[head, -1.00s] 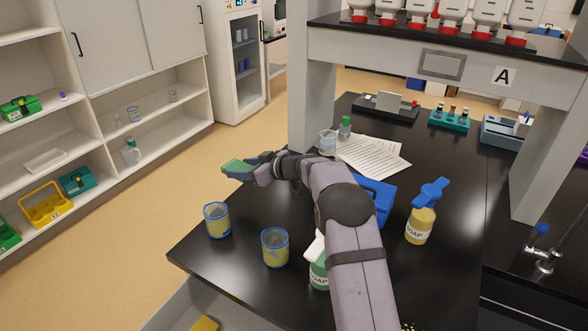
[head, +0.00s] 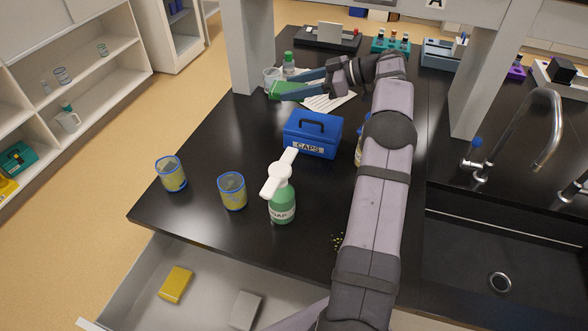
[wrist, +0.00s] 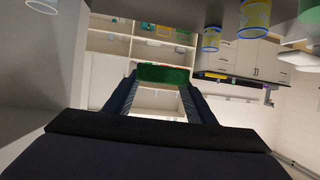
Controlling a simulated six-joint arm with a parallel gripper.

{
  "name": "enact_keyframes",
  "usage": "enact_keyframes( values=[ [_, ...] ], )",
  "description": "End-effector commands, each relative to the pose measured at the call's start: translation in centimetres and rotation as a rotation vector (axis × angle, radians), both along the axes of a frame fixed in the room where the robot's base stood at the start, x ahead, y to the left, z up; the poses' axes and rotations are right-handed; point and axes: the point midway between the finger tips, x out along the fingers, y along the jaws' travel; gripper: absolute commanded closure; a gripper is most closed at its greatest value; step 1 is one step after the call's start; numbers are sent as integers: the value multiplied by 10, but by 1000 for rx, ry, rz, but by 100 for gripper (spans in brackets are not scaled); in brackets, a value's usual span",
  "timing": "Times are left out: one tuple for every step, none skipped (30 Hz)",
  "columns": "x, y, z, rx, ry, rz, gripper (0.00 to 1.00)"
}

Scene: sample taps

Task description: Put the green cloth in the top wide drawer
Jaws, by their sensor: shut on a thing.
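My gripper (head: 302,85) is shut on the green cloth (head: 285,91). It holds the cloth at the back left of the black bench, by a white post. In the wrist view the green cloth (wrist: 163,74) spans between the two fingertips. A wide drawer (head: 216,272) stands open below the bench's front left edge. A yellow block (head: 176,284) and a grey block (head: 245,307) lie in it. My arm hides part of the front of the bench.
A blue CAPS box (head: 313,134), a green soap bottle (head: 282,205) and two yellow cups with blue rims (head: 171,174) (head: 232,191) stand between my gripper and the drawer. A clear beaker (head: 271,78) and a green-capped bottle (head: 289,66) are close by the cloth. A sink (head: 480,260) is at right.

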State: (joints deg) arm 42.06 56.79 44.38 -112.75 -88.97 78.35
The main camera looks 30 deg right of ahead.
Motion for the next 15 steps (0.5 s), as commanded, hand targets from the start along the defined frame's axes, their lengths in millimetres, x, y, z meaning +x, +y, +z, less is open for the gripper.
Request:
enact_keyframes(
  values=[
    [-11, -12, 5, -2, -1, 2, 71],
    [-17, -17, 7, -2, 0, 5, 71],
    [-25, -24, 9, -2, 0, 10, 71],
    [-32, -29, 11, -1, 0, 13, 71],
    [-38, -34, 13, -1, 0, 17, 71],
    [-43, -34, 12, 0, 0, 16, 71],
    [-47, -35, 12, 0, 1, 15, 71],
    [-52, -37, 12, 1, 0, 13, 71],
    [-59, -40, 12, 1, 0, 9, 71],
    [-64, -43, 12, 1, 0, 7, 71],
    [-69, -44, 12, 2, 0, 6, 71],
    [-78, -48, 13, 0, 0, 2, 71],
    [-84, -50, 13, 1, 1, 0, 71],
    [-90, -52, 14, -1, -1, -3, 71],
    [-99, -56, 15, 0, 0, -6, 71]
  ],
)
